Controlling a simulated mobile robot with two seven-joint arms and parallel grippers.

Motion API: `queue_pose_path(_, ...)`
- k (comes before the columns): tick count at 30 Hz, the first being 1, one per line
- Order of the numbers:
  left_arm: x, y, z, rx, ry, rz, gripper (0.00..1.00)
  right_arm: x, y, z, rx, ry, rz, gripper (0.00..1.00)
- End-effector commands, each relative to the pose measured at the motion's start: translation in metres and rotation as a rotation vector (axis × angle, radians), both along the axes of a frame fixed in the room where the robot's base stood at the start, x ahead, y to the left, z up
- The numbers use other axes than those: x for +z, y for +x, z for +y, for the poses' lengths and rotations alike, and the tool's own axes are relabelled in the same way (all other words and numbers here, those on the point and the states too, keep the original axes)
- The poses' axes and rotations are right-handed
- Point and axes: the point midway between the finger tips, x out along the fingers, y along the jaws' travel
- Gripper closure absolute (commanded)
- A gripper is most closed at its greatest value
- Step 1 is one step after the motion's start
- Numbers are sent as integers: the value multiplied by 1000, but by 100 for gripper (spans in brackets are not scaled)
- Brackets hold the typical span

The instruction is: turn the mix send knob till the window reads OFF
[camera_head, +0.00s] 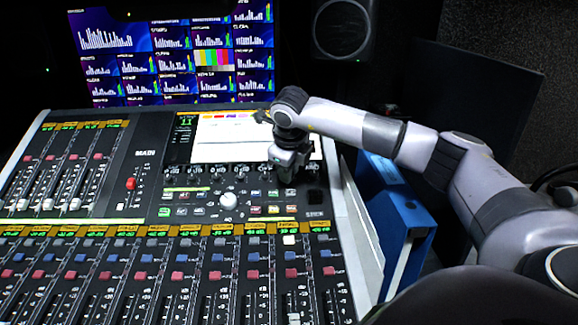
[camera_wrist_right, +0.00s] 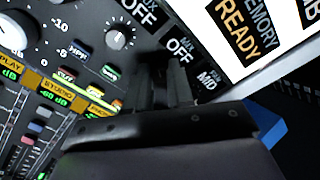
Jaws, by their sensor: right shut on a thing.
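In the head view my right gripper (camera_head: 288,176) reaches down to the right end of a row of small knobs under the console's screen (camera_head: 231,141). In the right wrist view its dark fingers (camera_wrist_right: 166,72) are shut on a knob, which they largely hide. The small window (camera_wrist_right: 180,48) just beyond the fingers reads OFF, with a small MIX label. Another small window (camera_wrist_right: 207,77) to its right reads MID. A neighbouring knob (camera_wrist_right: 120,38) with a pale pointer stands free to the left, and the window (camera_wrist_right: 145,12) above it also reads OFF. My left gripper is out of view.
A large silver knob (camera_head: 228,200) stands below the row, left of my right gripper. Several faders fill the console's front. A blue binder (camera_head: 402,225) stands beside the console, below my right arm. A monitor wall (camera_head: 172,58) is behind.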

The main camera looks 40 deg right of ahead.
Motion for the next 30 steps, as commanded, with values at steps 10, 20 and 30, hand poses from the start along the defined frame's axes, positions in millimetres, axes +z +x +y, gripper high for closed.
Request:
queue_pose_path(10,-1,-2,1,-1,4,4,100,0,0,0,73,-25,19,100)
queue_pose_path(20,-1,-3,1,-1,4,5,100,0,0,0,77,-25,19,100)
queue_pose_path(30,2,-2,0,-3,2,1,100,0,0,0,76,-24,20,54)
